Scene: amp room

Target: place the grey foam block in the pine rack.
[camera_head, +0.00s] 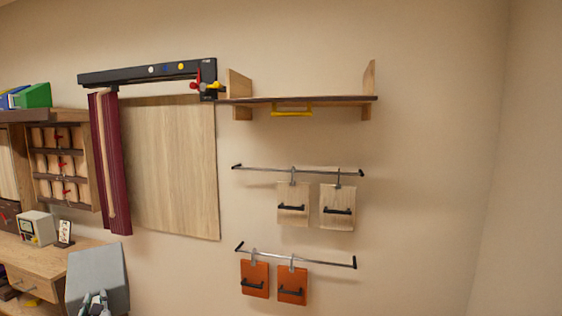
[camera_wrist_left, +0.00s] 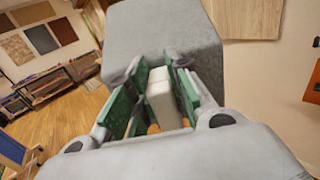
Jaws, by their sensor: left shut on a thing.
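The grey foam block (camera_head: 97,270) is a large pale grey slab at the lower left of the head view, tilted in front of the desk. My left gripper (camera_head: 95,302) is at its lower edge, cut off by the frame. In the left wrist view the block (camera_wrist_left: 160,38) fills the top middle beyond the fingers. The green-padded left gripper (camera_wrist_left: 160,100) is shut on a pale, narrow part that seems to belong to the block. A wall shelf (camera_head: 300,100) with pale wooden ends may be the pine rack; its top looks empty. My right gripper is not in view.
A yellow handle (camera_head: 292,113) hangs under the shelf. Below are rails with wooden boards (camera_head: 293,202) and orange boards (camera_head: 255,278). A dark bar (camera_head: 150,72) and maroon cloth (camera_head: 110,165) are at left. The desk (camera_head: 45,257) holds a small device (camera_head: 38,229). The right wall is bare.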

